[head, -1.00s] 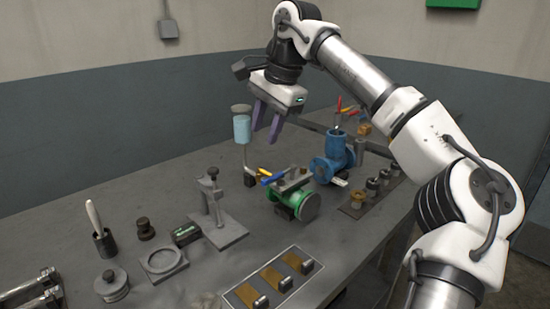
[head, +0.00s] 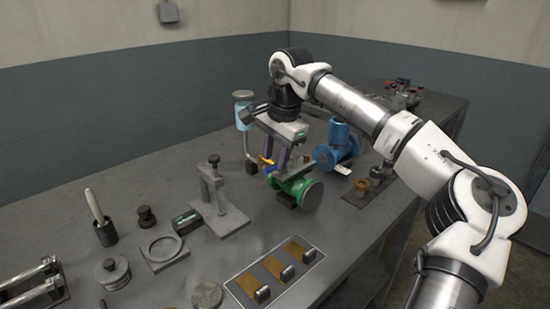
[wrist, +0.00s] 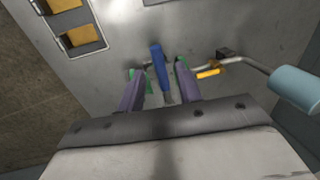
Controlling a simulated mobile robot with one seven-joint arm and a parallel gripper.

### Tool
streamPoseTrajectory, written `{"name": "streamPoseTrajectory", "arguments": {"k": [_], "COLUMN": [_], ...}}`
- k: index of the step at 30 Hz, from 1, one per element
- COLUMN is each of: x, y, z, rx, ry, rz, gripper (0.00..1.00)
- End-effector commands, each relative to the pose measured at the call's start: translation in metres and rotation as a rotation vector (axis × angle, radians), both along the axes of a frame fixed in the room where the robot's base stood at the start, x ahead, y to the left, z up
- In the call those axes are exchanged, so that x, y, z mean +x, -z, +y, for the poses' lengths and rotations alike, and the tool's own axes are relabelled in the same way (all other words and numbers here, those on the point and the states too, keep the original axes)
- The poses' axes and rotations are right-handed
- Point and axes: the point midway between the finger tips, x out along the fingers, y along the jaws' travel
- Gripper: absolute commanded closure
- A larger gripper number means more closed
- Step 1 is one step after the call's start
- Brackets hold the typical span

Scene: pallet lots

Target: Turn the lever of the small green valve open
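The small green valve (head: 312,194) lies on the grey bench, under my gripper (head: 274,166) in the head view. Its blue lever (wrist: 158,62) shows in the wrist view between the two purple fingers of my gripper (wrist: 158,70). The fingers are open, one on each side of the lever, with a gap visible on both sides. Most of the valve body is hidden by my fingers in the wrist view; only green bits show at the fingertips. A yellow handle (wrist: 208,73) is right of the fingers there.
A larger blue valve (head: 338,147) stands close behind and right. A light-blue cylinder on a bent pipe (wrist: 297,88) stands left of my gripper in the head view. A clamp stand (head: 214,190) and a tray with brown pads (head: 240,291) are nearby on the bench (head: 150,200).

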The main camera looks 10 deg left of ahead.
Motion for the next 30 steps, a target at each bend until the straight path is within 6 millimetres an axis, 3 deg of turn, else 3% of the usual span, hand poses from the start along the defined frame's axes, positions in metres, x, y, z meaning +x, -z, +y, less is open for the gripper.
{"name": "streamPoseTrajectory", "arguments": {"k": [4, 13, 21, 30], "x": [0.0007, 0.001, 0.001, 0.001], "y": [0.0107, 0.0128, 0.0126, 0.0122], "z": [0.0017, 0.0022, 0.0022, 0.0022], "rx": [0.0, 0.001, 0.001, 0.0], "ry": [0.0, 0.001, 0.0, -0.001], "rz": [0.001, 0.001, 0.001, 0.001], "gripper": [0.65, 0.65, 0.99, 1.0]}}
